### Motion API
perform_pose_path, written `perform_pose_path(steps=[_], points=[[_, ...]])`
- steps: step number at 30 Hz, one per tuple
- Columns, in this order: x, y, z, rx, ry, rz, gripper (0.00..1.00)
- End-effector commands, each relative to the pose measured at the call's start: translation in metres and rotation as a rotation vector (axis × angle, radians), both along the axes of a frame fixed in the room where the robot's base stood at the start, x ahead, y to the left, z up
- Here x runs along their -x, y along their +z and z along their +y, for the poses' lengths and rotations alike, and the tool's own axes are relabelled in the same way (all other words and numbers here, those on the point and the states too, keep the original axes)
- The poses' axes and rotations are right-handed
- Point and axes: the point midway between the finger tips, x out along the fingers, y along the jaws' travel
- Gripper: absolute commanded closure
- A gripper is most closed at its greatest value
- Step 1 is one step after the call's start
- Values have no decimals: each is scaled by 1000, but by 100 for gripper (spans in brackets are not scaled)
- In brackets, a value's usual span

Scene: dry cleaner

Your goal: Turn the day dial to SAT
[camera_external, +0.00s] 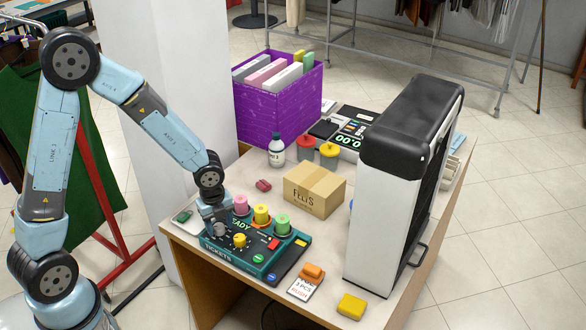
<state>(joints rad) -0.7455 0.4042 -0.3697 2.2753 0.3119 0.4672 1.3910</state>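A teal control panel (232,262) marked TICKETS lies at the front left of the table. It carries a yellow knob (240,241) and a grey knob (219,230) near its left end, and pink, yellow and green round pieces along its back. No day lettering is readable, so I cannot tell which knob is the day dial or where it points. My gripper (217,226) points down over the panel's left end, right at the grey knob. Its fingers are small and partly hidden, so I cannot tell whether they touch or grip the knob.
A cardboard box (313,191), a white bottle (276,151) and a red piece (263,185) stand behind the panel. A tall black-and-white machine (378,208) is to the right. An orange block (312,272) and a yellow block (351,306) lie near the front edge.

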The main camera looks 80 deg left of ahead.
Motion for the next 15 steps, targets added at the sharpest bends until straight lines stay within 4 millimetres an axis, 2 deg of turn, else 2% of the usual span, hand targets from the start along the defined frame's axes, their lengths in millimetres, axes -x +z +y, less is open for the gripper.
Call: perform_pose_path(steps=[2,10,15], points=[[1,0,0,1,0,2,39],[2,0,0,1,1,4,39],[2,14,1,-1,3,2,39]])
